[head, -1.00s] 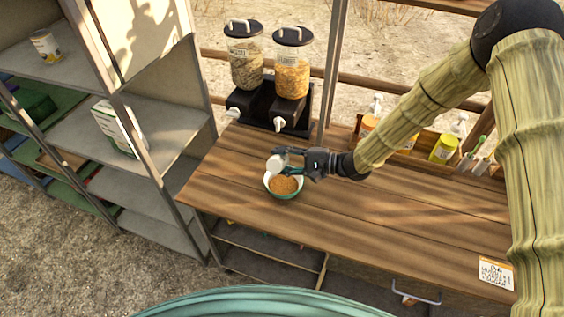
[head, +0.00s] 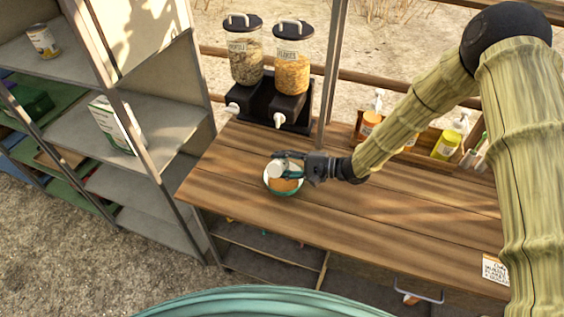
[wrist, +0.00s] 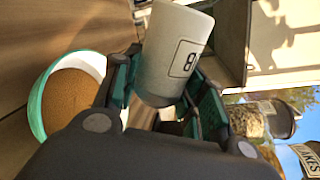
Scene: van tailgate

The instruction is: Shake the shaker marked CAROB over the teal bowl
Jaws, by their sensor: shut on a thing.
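The teal bowl (head: 284,193) stands on the wooden table near its left end, with brown grainy stuff inside. It also shows at the left of the wrist view (wrist: 38,108). My gripper (head: 284,165) is over the bowl and shut on a white shaker (head: 274,169). In the wrist view the shaker (wrist: 172,50) sits tilted between the finger pads. Its label shows only part of the lettering, like a "B", so I cannot read the whole word. I cannot see any grains falling.
Two dispensers with black lids, one of them (head: 292,74) marked FLAKES, stand at the table's back left. A wooden caddy with bottles (head: 447,145) is at the back right. Grey shelves (head: 150,130) stand to the left. The table's middle is clear.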

